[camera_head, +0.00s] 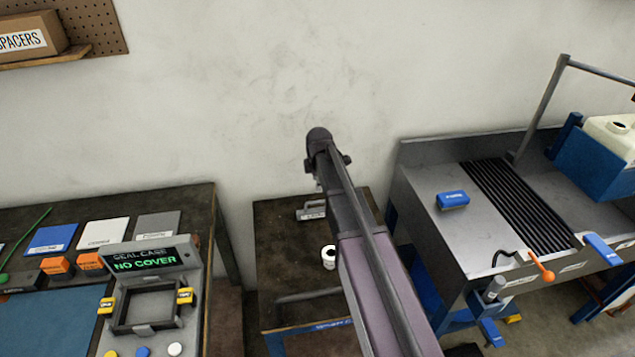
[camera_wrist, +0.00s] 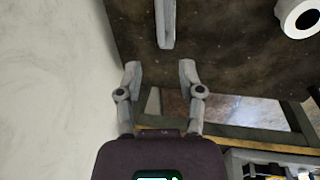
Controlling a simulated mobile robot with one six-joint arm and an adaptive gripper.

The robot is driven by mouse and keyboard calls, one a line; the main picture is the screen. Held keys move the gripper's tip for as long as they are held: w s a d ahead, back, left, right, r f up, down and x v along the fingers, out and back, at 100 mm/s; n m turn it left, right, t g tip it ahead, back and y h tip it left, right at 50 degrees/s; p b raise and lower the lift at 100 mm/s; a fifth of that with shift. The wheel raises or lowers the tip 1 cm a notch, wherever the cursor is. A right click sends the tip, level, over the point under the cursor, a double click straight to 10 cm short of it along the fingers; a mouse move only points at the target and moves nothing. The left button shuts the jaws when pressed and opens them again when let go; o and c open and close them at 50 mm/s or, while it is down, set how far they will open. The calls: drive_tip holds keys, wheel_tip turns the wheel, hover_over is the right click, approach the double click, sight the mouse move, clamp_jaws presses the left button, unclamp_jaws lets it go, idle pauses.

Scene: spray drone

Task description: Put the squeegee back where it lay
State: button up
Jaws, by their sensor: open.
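A small grey piece with a pale label, which looks like the squeegee (camera_head: 311,211), lies on the dark top of the small middle table (camera_head: 275,240), near its back edge. In the wrist view a light grey bar, probably the same squeegee (camera_wrist: 166,22), lies on the dark top, beyond my fingertips and roughly in line with the gap between them. My gripper (camera_wrist: 160,70) is open and empty, with clear space between its fingers and the bar. In the head view my arm hides most of the gripper.
A white roll (camera_head: 329,257) stands on the small table, close to my arm; it also shows in the wrist view (camera_wrist: 296,20). The wall is close behind. A bench with a "NO COVER" display (camera_head: 150,260) is left; a metal sink bench (camera_head: 425,190) with a blue block (camera_head: 453,199) is right.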

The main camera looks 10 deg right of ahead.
drive_tip(key=s+m+g, duration=0.2)
drive_tip(key=s+m, duration=1.6)
drive_tip(key=s, duration=0.8)
drive_tip(key=shift+d+f, duration=0.15)
drive_tip(key=shift+d, duration=0.3)
drive_tip(key=shift+s, duration=0.1)
